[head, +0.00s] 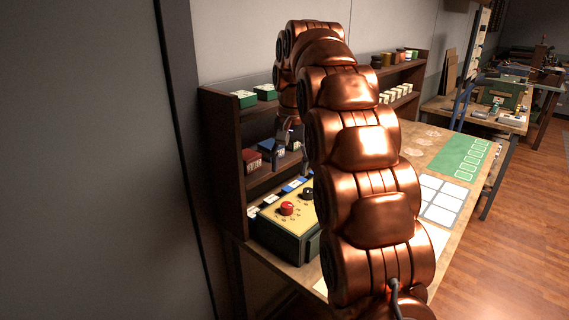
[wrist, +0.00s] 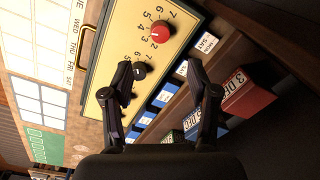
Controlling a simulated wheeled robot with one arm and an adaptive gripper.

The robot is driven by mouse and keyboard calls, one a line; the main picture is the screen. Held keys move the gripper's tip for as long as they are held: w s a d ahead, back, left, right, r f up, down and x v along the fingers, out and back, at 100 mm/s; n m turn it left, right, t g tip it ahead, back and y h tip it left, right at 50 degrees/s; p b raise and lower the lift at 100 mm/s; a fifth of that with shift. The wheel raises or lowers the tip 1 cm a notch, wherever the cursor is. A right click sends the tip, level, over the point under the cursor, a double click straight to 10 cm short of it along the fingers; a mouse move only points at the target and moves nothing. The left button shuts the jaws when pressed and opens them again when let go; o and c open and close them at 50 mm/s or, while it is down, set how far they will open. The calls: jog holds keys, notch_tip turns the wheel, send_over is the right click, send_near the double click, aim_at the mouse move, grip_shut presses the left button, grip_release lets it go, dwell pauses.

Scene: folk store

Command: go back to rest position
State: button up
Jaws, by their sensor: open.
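My gripper (wrist: 162,95) is open and empty in the wrist view. Its two dark fingers stand apart in front of a yellow panel (wrist: 118,50) with a red knob (wrist: 159,31) and a black knob (wrist: 139,71). In the head view my copper arm rises from the bottom and bends over toward the shelf. The gripper (head: 281,150) hangs there above the panel box (head: 280,236), near the shelf; its fingers are small and partly hidden. The red knob (head: 287,208) and black knob (head: 306,193) show below it. I cannot tell whether a finger touches anything.
A wooden shelf (head: 221,150) holds green and red boxes, with jars farther right. The table (head: 415,143) carries a green mat (head: 461,158) and a white grid sheet (head: 441,200). A grey wall stands at the left. Wood floor lies open at the right.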

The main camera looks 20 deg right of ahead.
jog(key=shift+s, duration=0.1)
jog(key=s+a+f+n+p, duration=0.1)
jog(key=s+a+f, duration=0.3)
jog(key=s, duration=0.8)
jog(key=s+a+f+n+g+p, duration=0.1)
jog(key=s+a+f+n, duration=0.2)
jog(key=s, duration=1)
jog(key=s+a+f+n+g+p, duration=0.1)
jog(key=s+a+f+n, duration=0.2)
jog(key=s, duration=0.9)
jog(key=shift+s+a+f+p, duration=0.15)
jog(key=shift+a+f+p, duration=0.2)
jog(key=shift+a+f, duration=0.6)
